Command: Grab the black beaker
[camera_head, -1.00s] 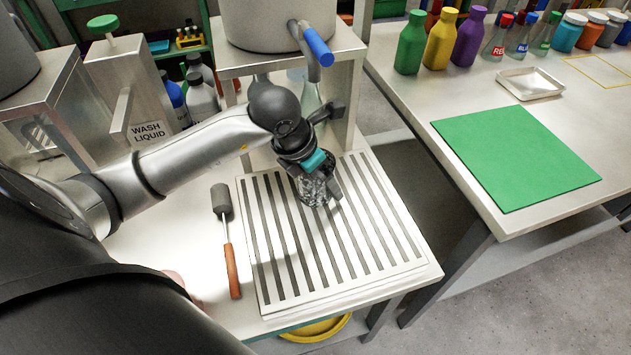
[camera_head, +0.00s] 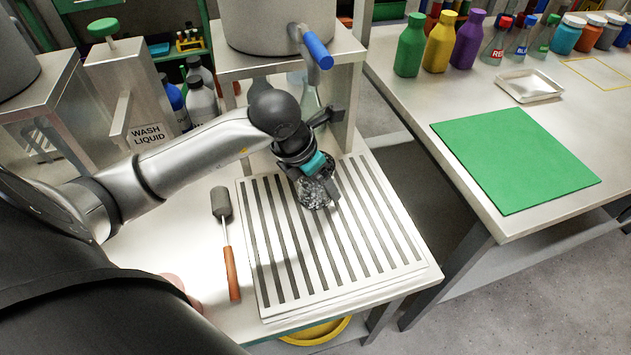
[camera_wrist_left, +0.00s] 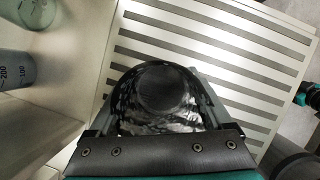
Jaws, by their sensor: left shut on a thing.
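The black beaker (camera_head: 315,194) is a dark, glassy vessel with a mottled surface, over the white slotted rack (camera_head: 262,284) in the head view. My left gripper (camera_head: 318,186) is shut on it, with a finger on either side. In the left wrist view the beaker (camera_wrist_left: 162,92) fills the space between the fingers, and its dark round inside shows. Whether its base touches the rack cannot be told.
A brush with a wooden handle (camera_head: 231,273) lies left of the rack. A steel tank with a blue-handled tap (camera_head: 318,48) stands behind on a raised shelf. On the right table are a green mat (camera_head: 515,160), a white tray (camera_head: 530,86) and several bottles. A gap separates the tables.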

